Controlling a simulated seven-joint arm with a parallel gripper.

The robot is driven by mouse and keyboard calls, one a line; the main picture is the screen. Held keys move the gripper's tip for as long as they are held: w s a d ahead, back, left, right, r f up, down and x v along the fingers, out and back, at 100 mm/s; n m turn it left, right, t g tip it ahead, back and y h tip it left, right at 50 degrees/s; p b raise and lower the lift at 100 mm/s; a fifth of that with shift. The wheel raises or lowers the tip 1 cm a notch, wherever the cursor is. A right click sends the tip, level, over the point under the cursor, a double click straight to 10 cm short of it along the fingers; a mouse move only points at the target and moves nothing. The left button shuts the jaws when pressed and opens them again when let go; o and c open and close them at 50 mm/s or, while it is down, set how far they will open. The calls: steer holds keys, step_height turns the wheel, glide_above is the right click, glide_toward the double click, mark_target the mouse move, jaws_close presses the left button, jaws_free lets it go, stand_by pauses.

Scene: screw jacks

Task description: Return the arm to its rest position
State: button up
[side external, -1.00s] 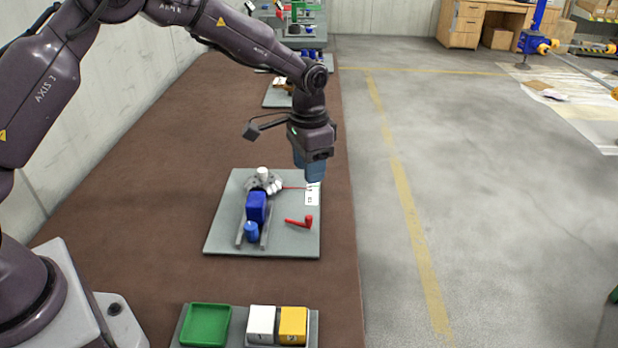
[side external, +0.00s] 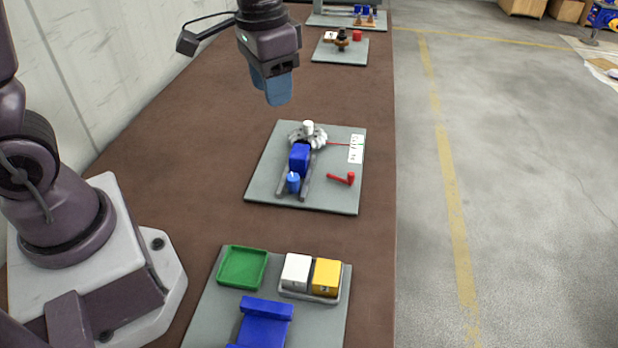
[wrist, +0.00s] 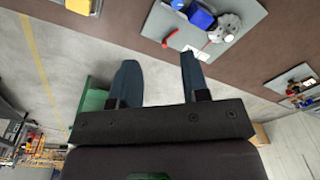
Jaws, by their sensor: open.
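My gripper (side external: 272,95) hangs above the brown bench in the side view, up and left of the screw jack board. Its two blue-grey fingers stand apart with nothing between them in the wrist view (wrist: 160,78). The screw jack sits on a grey board (side external: 265,185), with a blue block (side external: 300,157), grey rails (side external: 310,180), a grey-and-white round part (side external: 317,137) and a small blue cylinder (side external: 293,183). A red handle (side external: 342,179) lies loose-looking on the board at the right. A white card (side external: 356,148) lies above it, by a thin red pointer.
A nearer board (side external: 205,310) carries a green tray (side external: 242,267), a white block (side external: 296,270), a yellow block (side external: 326,277) and a blue stand (side external: 264,325). Further boards (side external: 325,54) stand at the back. A wall is at the left; the bench between boards is clear.

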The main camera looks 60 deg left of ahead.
steer(key=s+a+r+n+t, duration=0.1)
steer(key=s+r+t, duration=0.3)
steer(key=s, duration=0.9)
step_height(320, 180, up, 4)
steer(key=shift+f+t, duration=0.1)
steer(key=shift+t, duration=0.2)
